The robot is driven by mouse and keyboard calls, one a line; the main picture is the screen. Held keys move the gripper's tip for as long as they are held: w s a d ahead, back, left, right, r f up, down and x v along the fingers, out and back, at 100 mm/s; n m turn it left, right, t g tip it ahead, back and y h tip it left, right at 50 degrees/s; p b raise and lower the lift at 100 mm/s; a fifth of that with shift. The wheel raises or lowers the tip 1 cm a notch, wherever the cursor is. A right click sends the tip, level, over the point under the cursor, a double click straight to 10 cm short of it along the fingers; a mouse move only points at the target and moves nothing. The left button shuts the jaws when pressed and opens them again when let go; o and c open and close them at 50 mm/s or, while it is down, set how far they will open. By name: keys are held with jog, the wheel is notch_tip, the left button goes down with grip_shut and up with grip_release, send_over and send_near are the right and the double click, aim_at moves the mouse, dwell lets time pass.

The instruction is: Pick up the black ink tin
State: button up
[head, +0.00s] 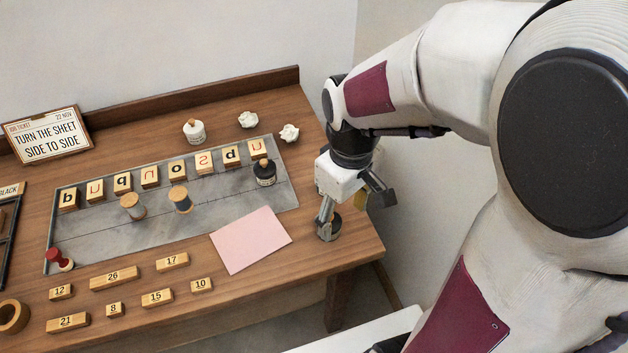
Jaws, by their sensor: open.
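A low, round, dark tin (333,231) sits on the wooden table near its right edge, and it looks like the black ink tin. My gripper (352,207) is above and beside it, pointing down, with its jaws apart and nothing seen between them. The left finger overlaps the tin in the head view and hides part of it. I cannot tell whether the finger touches the tin. The other finger hangs to the right, over or past the table edge.
A pink sheet (250,240) lies left of the tin. A grey metal plate (100,236) carries letter blocks, spools and a dark labelled bottle (265,173). Numbered wooden blocks (113,278) lie in front.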

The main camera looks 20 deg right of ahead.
aim_at(334, 225)
jog(key=w+f+n, duration=0.1)
jog(key=f+n, duration=0.1)
jog(key=w+f+n, duration=0.3)
jog(key=f+n, duration=0.1)
jog(key=n, duration=0.1)
jog(key=shift+w+d+f+g, duration=0.15)
jog(key=shift+d+f+g, duration=0.2)
jog(key=shift+d+g, duration=0.05)
jog(key=shift+w+f+n, duration=0.25)
jog(key=shift+w+n, duration=0.4)
jog(key=shift+n, duration=0.45)
jog(key=shift+w+r+n+t, duration=0.1)
jog(key=shift+w+n+t, duration=0.2)
jog(key=shift+w+n, duration=0.5)
jog(key=shift+d+n, duration=0.1)
jog(key=shift+n, duration=1.4)
jog(key=shift+f, duration=1.25)
